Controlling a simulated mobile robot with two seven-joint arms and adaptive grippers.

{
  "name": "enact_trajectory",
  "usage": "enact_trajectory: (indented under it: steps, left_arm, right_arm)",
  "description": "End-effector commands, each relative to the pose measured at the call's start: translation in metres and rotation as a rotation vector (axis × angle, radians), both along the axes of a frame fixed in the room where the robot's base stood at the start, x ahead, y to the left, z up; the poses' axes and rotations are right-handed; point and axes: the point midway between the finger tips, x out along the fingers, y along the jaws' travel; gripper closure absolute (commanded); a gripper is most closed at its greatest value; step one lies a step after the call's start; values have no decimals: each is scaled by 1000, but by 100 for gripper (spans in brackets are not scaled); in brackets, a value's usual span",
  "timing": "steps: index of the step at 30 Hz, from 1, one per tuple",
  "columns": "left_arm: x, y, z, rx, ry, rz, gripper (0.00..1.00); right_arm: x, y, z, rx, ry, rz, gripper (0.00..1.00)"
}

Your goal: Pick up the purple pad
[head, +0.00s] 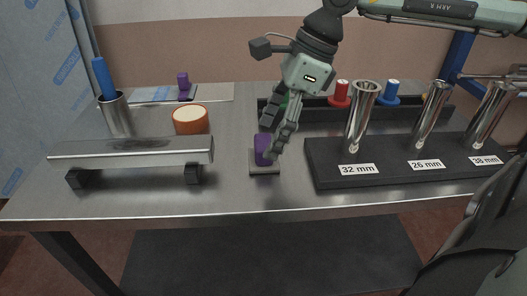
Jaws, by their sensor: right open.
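A purple pad (262,146) stands upright on a small grey base plate (265,169) near the middle of the table. My right gripper (268,141) reaches down from above with its fingers open around the upper part of the pad. One finger covers the pad's right side; I cannot tell whether either finger touches it. A second purple piece, shaped like a knob (183,86), stands on a flat sheet at the back left. My left gripper is not in view.
A metal bar (135,153) on black feet lies at the left, with a cup (116,116) and orange roll (190,121) behind. A black block (400,172) with steel tubes stands right of the pad. Behind are red (340,94) and blue (389,93) knobs.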

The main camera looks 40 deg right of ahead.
Motion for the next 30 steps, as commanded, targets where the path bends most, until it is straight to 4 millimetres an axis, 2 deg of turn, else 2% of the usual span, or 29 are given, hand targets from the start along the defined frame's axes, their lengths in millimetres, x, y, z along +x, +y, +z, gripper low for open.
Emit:
enact_trajectory:
  steps: [6,15,28,30]
  left_arm:
    - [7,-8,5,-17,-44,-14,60]
    - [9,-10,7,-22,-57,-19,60]
    - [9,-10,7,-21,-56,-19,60]
    - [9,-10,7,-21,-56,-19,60]
  right_arm:
    - [8,8,-27,-1,3,0,24]
    - [9,10,-30,1,0,-1,24]
    - [9,10,-30,2,-1,-1,76]
    - [9,10,-30,2,-1,-1,78]
